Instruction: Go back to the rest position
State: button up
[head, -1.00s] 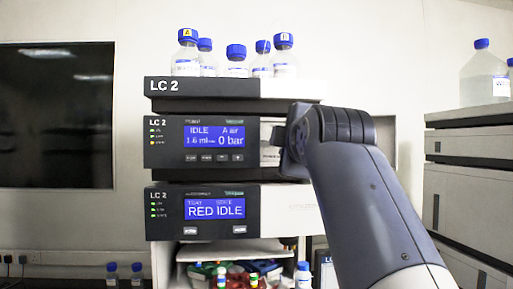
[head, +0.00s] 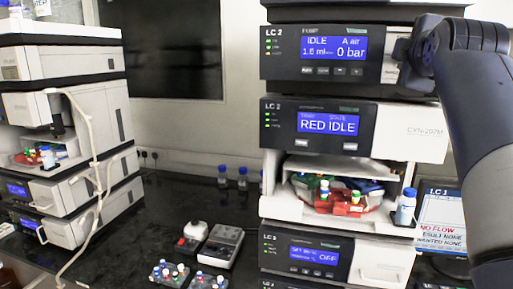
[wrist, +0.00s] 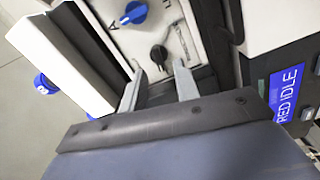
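My arm reaches in from the right in the head view, and its wrist end (head: 425,42) is beside the right part of the upper LC 2 pump unit (head: 290,70). The fingers are hidden in that view. In the wrist view my gripper (wrist: 158,76) shows two grey fingers apart with nothing between them. Beyond them is a pale panel with a blue knob (wrist: 134,13) and a dark knob (wrist: 158,54). I cannot tell whether the fingers touch the panel.
Below is an LC 2 unit (head: 285,125) reading RED IDLE, then an open bay with a red vial rack (head: 340,205). Another instrument stack (head: 75,105) stands left. Small vial racks (head: 170,273) lie on the dark bench (head: 165,210). A monitor (head: 440,220) stands right.

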jog(key=x, duration=0.3)
jog(key=shift+p, duration=0.35)
jog(key=b+v, duration=0.4)
jog(key=v, duration=0.7)
jog(key=w+d+m+p, duration=0.1)
jog(key=w+m+p, duration=0.2)
jog(key=m, duration=0.1)
jog(key=w+d+m+p, duration=0.1)
jog(key=w+m+p, duration=0.2)
jog(key=w+m, duration=0.1)
jog(key=w+d+m+p, duration=0.1)
jog(key=w+m+p, duration=0.2)
jog(key=m, duration=0.1)
jog(key=shift+w+d+r+m, duration=0.15)
jog(key=shift+w+r+m, duration=0.15)
jog(key=shift+r, duration=0.05)
jog(key=m+p, duration=0.2)
jog(key=m, duration=0.1)
jog(key=shift+m+p, duration=0.3)
jog(key=shift+b+v, duration=1.1)
jog(key=shift+v, duration=0.9)
